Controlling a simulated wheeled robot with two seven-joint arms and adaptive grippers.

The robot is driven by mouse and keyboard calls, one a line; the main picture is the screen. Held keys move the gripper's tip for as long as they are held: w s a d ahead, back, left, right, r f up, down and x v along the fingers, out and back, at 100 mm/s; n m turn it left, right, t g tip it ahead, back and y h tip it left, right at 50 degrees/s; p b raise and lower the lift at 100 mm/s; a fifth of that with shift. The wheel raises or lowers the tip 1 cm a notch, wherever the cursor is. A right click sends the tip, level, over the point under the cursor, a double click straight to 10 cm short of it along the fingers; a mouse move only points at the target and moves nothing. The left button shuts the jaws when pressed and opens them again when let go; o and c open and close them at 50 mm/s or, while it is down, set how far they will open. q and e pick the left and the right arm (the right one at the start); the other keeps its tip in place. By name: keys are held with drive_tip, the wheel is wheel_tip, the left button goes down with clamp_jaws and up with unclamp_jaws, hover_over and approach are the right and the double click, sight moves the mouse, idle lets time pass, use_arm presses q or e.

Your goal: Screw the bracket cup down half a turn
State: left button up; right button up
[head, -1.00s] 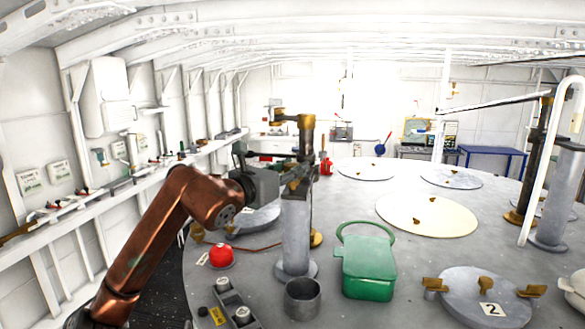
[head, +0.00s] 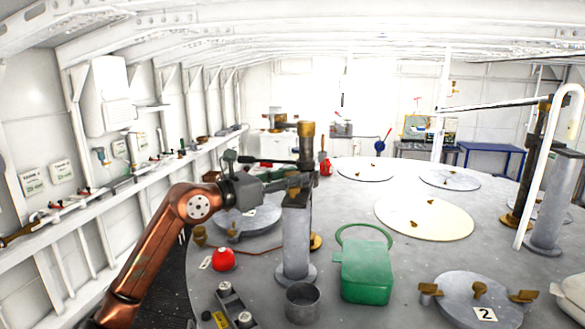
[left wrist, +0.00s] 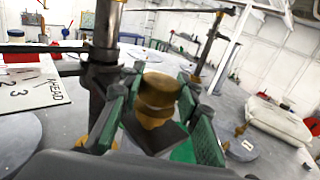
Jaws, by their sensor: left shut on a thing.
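The bracket cup (left wrist: 158,98), a stepped brass piece, sits upright above a dark square plate (left wrist: 168,138) in the left wrist view. My left gripper (left wrist: 160,112) has its green-padded fingers on either side of the cup and is shut on it. In the head view my left gripper (head: 298,182) reaches in from the left at the top of a grey post (head: 296,240). There the fingers mostly hide the cup. My right gripper is not in view.
A brass-topped column (head: 306,145) rises just behind the post. A green box (head: 366,272), an open grey cup (head: 302,303) and a red dome (head: 223,259) stand around its base. A numbered lid (head: 478,297) lies at right. Bare deck lies between the box and the pale round hatch (head: 424,219).

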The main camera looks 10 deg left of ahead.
use_arm(q)
drive_tip(key=shift+a+r+m+g+h+p, duration=0.1)
drive_tip(key=shift+r+m+g+h+p, duration=0.05)
drive_tip(key=shift+m+g+h+p, duration=1.15)
drive_tip(key=o, duration=1.2)
drive_tip(key=v, duration=1.2)
